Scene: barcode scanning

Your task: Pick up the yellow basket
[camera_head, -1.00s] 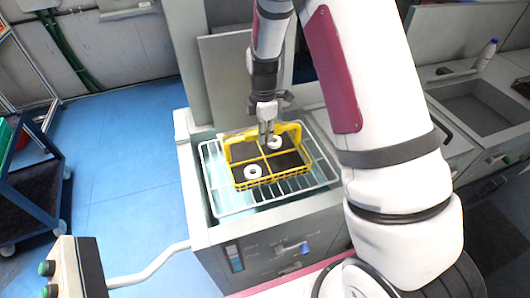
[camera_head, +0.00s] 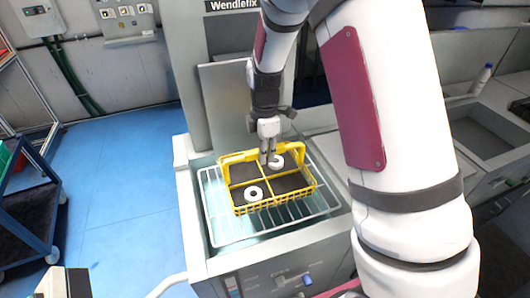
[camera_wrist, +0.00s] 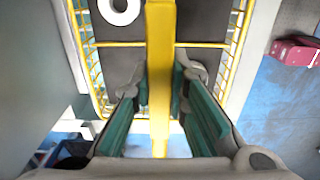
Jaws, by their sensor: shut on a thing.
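The yellow basket (camera_head: 236,198) sits in or just above a white wire rack (camera_head: 224,238) in the open-topped machine. It has dark compartments, a raised handle and two white rings, one at the front (camera_head: 253,194) and one at the back (camera_head: 276,161). My gripper (camera_head: 267,158) reaches down from above to the handle. In the wrist view, the gripper's green-lined fingers (camera_wrist: 160,108) stand on both sides of the yellow handle bar (camera_wrist: 160,60) and are shut on it. One ring is partly hidden behind a finger. I cannot tell whether the basket touches the rack.
The grey machine (camera_head: 192,160) has raised walls around the rack, and a tall panel stands behind it. A sink counter (camera_head: 490,125) is at the right. A blue cart (camera_head: 30,220) stands at the left, with clear blue floor (camera_head: 110,170) between.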

